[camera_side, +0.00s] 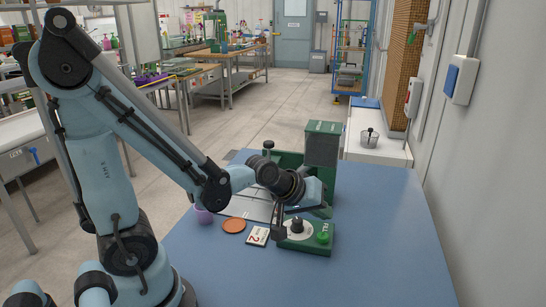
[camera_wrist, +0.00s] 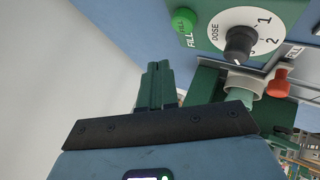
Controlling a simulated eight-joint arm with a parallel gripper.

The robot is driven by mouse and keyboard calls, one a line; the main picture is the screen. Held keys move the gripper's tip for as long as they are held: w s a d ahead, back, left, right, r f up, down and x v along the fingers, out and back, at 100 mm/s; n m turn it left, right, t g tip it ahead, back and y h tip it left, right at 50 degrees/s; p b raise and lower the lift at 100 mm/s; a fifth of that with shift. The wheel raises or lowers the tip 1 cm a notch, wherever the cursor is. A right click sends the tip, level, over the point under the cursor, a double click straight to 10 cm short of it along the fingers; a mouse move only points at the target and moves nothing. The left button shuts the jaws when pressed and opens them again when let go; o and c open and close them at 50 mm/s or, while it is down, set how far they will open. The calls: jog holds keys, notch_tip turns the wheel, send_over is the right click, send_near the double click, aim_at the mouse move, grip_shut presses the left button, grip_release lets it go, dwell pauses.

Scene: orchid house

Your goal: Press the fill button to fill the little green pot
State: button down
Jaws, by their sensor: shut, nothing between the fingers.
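The green dosing machine (camera_side: 322,180) stands on the blue table. Its front box carries a round green fill button (camera_side: 323,237) and a white dose dial with a black knob (camera_side: 297,225). In the wrist view the fill button (camera_wrist: 183,20) lies at the top, beside the dial (camera_wrist: 262,22). My gripper (camera_side: 278,235) points down by the left side of the box. In the wrist view my gripper (camera_wrist: 157,68) is shut and empty, below the button and apart from it in the picture. A pale green round thing (camera_wrist: 235,97), perhaps the little pot, is partly hidden; its contents cannot be seen.
A red part (camera_wrist: 277,83) sits beside the pale green thing. Left of the box lie a card marked 2 (camera_side: 257,236), an orange disc (camera_side: 234,225) and a purple pot (camera_side: 203,215). The table's right side (camera_side: 385,235) is clear.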

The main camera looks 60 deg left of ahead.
jog(key=shift+r, duration=1)
jog(key=s+r+m+g, duration=0.2)
jog(key=s+r+m, duration=0.1)
jog(key=s+m, duration=0.5)
jog(key=shift+s+d+r, duration=0.2)
jog(key=shift+s+d, duration=0.05)
jog(key=shift+d, duration=0.2)
jog(key=shift+w+r+m, duration=0.1)
jog(key=shift+m, duration=0.2)
